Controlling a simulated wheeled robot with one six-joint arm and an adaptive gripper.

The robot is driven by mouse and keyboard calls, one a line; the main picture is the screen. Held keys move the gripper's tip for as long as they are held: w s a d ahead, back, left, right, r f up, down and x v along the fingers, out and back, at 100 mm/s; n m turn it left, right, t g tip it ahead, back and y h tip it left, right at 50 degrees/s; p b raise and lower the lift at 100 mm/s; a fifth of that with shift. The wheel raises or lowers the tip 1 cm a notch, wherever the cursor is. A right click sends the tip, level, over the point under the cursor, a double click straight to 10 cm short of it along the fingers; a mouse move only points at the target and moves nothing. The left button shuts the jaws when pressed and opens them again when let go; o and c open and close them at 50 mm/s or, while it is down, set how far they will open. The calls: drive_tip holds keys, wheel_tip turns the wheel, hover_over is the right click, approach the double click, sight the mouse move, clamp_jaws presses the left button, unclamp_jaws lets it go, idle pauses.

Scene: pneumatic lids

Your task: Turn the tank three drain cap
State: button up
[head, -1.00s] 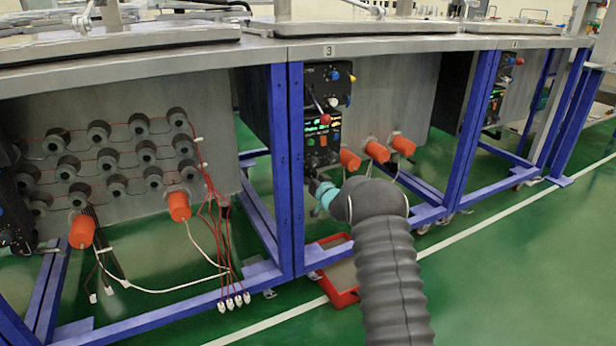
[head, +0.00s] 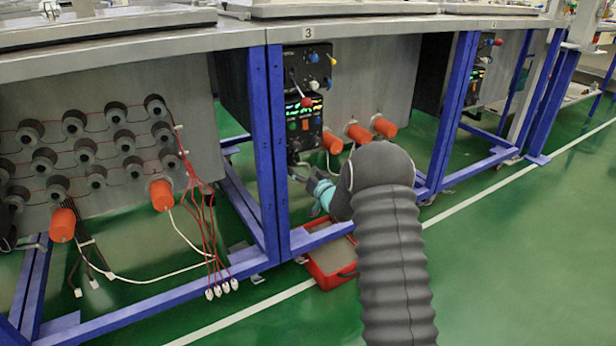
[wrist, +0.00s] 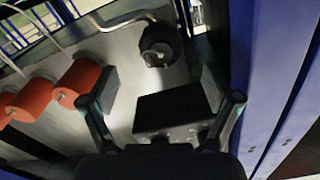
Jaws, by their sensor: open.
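Tank three's steel side (head: 345,85) stands below the bench label 3. In the wrist view, a dark round cap-like fitting (wrist: 158,45) sits by a bent metal pipe (wrist: 122,20) on the steel wall; I take it for the drain cap. In the head view, I cannot make this fitting out clearly. My gripper (head: 308,180) is below the black control panel there, partly hidden by my arm. In the wrist view, my gripper (wrist: 163,98) has its fingers spread apart with nothing held between them. The fitting lies beyond the fingertips, between them and slightly toward the top.
Several orange cylinders (head: 359,133) stick out of the tank wall beside my arm. A black control panel (head: 304,120) hangs above my gripper. A blue frame post (head: 276,150) stands close by. A red tray (head: 331,262) lies on the floor below. Green floor is free at right.

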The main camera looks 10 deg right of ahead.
drive_tip(key=shift+v, duration=1.5)
